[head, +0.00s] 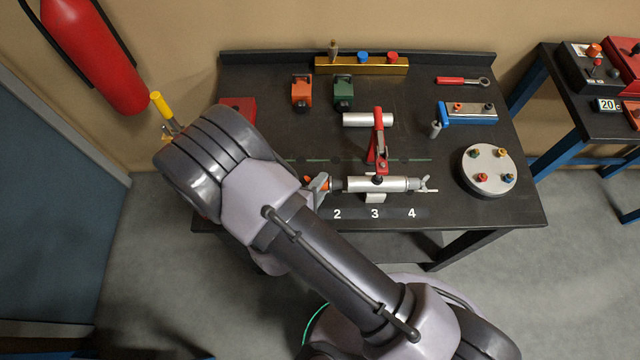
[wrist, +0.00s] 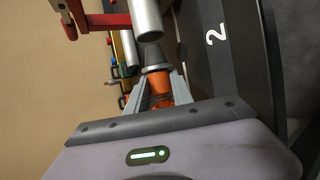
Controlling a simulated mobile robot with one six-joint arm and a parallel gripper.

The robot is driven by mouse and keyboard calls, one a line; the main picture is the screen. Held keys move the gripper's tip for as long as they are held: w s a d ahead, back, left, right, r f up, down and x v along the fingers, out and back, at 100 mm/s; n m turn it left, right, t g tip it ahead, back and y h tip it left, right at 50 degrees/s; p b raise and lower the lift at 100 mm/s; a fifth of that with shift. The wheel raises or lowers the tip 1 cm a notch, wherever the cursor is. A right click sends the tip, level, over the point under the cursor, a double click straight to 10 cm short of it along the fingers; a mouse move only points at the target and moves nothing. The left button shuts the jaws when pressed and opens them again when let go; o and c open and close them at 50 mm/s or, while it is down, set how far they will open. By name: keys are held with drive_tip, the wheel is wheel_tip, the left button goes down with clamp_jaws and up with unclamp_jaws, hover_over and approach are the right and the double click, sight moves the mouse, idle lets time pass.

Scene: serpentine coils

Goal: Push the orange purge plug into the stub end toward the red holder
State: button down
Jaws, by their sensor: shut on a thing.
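The orange purge plug (wrist: 160,83) with a grey tapered nose sits between the fingers of my gripper (wrist: 156,95), which is shut on it. In the head view only a bit of the plug (head: 309,180) shows beside my gripper (head: 319,188). The plug's nose points at the near end of a silver stub tube (wrist: 147,20). The nose is close to the tube's end and roughly in line with it; I cannot tell whether they touch. In the head view the stub (head: 362,185) lies level under the red holder (head: 378,140), which stands upright over it.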

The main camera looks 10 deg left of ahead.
sight(336, 188)
drive_tip(key=shift+w+d, duration=0.2)
drive_tip(key=shift+d, duration=0.45)
drive_tip(key=shift+w+d, duration=0.15)
drive_tip(key=shift+d, duration=0.5)
drive_tip(key=shift+w+d, duration=0.1)
drive_tip(key=shift+d, duration=0.5)
drive_tip(key=c, duration=1)
unclamp_jaws()
drive_tip(key=shift+d, duration=0.1)
drive_tip(key=shift+c, duration=0.2)
